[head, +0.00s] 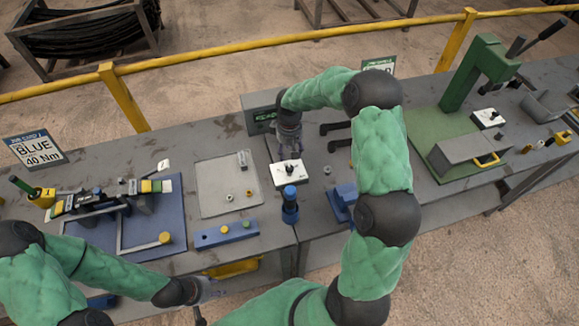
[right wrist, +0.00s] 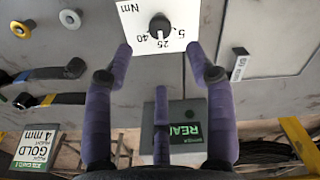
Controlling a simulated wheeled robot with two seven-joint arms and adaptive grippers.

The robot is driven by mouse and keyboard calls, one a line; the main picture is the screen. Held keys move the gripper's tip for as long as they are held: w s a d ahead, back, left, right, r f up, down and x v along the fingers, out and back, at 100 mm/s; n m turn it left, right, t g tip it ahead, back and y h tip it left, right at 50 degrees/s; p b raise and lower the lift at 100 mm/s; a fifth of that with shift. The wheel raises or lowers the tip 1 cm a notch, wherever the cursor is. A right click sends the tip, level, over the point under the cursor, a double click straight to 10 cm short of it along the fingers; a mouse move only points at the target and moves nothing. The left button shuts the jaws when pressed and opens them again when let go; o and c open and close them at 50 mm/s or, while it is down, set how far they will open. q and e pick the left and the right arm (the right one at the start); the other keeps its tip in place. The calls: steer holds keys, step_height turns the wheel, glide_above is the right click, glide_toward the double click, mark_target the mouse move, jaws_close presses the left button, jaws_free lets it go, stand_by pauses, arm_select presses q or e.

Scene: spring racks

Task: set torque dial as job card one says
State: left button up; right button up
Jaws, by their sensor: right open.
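The job card (head: 38,150) at the left reads BLUE, 40 Nm. The torque dial is a black knob (head: 289,169) on a white plate (head: 285,180) on the bench. My right gripper (head: 290,135) is above and behind the dial. In its wrist view the purple fingers (right wrist: 160,58) are open and empty, apart from the knob. My left gripper (head: 207,290) is low at the bench's front edge, its fingers unclear.
A grey box with a green display (head: 264,115) stands behind the dial. A grey mat (head: 212,190) with small parts lies left. A green press (head: 476,75) stands right.

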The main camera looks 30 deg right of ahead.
mark_target(289, 167)
step_height(289, 167, down, 9)
steer(key=shift+f, duration=0.1)
stand_by(0.3)
jaws_close()
